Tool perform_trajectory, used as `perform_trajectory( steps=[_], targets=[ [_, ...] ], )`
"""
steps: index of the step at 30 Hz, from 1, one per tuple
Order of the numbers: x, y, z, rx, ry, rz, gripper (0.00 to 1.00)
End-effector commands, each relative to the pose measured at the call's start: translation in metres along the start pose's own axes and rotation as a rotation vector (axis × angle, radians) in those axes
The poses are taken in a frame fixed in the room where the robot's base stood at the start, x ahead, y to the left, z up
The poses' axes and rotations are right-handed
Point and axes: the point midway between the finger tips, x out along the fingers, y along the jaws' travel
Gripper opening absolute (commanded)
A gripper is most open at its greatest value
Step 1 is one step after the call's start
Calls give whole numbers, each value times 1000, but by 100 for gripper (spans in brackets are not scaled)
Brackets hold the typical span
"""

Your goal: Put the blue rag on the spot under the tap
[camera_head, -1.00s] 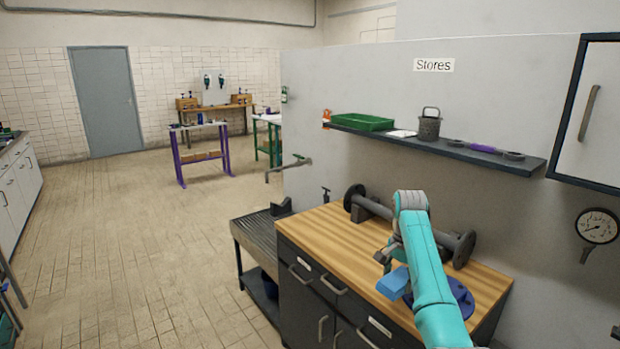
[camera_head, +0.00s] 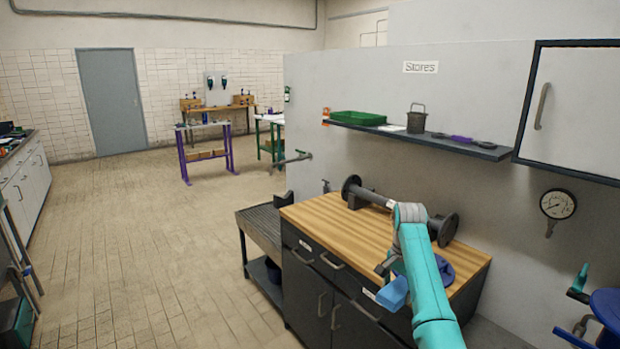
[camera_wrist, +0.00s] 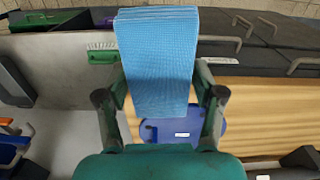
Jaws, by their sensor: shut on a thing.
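The blue rag (camera_head: 392,293) is a folded, ribbed light-blue block held in my gripper (camera_head: 386,268), in front of the wooden worktop's front edge in the head view. In the wrist view the rag (camera_wrist: 157,60) sits between the two dark fingers of my gripper (camera_wrist: 163,97), which are shut on it. The tap (camera_head: 292,160) sticks out from the grey partition, left of the worktop. Below it stands a dark slatted bench (camera_head: 262,224). I cannot make out a marked spot on it. The rag is to the right of the tap and apart from it.
The wooden worktop (camera_head: 335,228) on dark cabinets carries a flanged pipe (camera_head: 372,199) and a round blue piece (camera_head: 445,271). A shelf (camera_head: 465,148) and wall cabinet (camera_head: 580,110) hang above. A blue reel-like object (camera_head: 607,310) is at lower right. The tiled floor (camera_head: 150,250) at left is open.

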Motion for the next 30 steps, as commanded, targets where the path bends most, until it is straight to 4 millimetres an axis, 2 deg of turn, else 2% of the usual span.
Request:
perform_trajectory(
  steps=[8, 14, 21, 30],
  targets=[
    [42, 9, 16, -81, -3, 3, 35],
    [89, 22, 39, -181, -4, 3, 35],
    [156, 51, 78, -343, -4, 3, 35],
    [226, 96, 134, -544, -5, 3, 35]
  ],
)
